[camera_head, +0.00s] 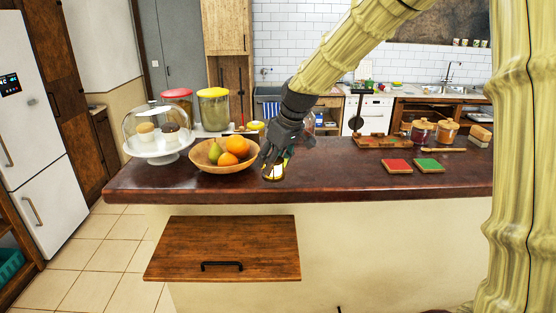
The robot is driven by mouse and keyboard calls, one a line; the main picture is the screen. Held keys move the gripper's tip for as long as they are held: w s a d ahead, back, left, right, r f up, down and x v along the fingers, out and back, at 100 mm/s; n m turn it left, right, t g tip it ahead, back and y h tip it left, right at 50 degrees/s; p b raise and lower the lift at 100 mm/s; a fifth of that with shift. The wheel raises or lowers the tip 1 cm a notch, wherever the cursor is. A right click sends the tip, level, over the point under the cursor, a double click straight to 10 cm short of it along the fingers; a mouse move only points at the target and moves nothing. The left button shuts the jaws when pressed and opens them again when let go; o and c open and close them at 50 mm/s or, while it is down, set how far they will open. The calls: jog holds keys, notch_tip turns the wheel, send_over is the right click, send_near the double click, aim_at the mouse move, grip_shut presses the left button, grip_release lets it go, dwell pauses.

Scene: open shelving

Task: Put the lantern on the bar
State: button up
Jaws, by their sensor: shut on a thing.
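The bar (340,180) is a dark reddish-brown counter that runs across the middle of the head view. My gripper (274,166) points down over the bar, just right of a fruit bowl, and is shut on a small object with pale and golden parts. I take this object to be the lantern (273,173). The dark fingers hide most of it. It is low at the bar's top, towards the front edge; I cannot tell if its base touches the surface.
The wooden bowl (205,164) of fruit is close on the left, beside a glass-domed cake stand (158,153). A red tile (397,166) and a green tile (429,165) lie on the right. The bar's front is clear between gripper and tiles. A drawer (222,248) juts out below.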

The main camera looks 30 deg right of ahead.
aim_at(278, 161)
jog(key=shift+w+d+f+p, duration=0.1)
jog(key=shift+w+d+p, duration=0.7)
jog(key=shift+w+d, duration=0.8)
jog(key=f+p, duration=0.2)
jog(key=shift+w+f, duration=0.2)
jog(key=shift+f, duration=0.15)
jog(key=shift+a+f, duration=0.1)
jog(key=shift+f, duration=0.4)
jog(key=shift+f, duration=0.15)
jog(key=o, duration=1.2)
jog(key=shift+r, duration=0.2)
jog(key=b+v, duration=0.4)
jog(key=v, duration=0.8)
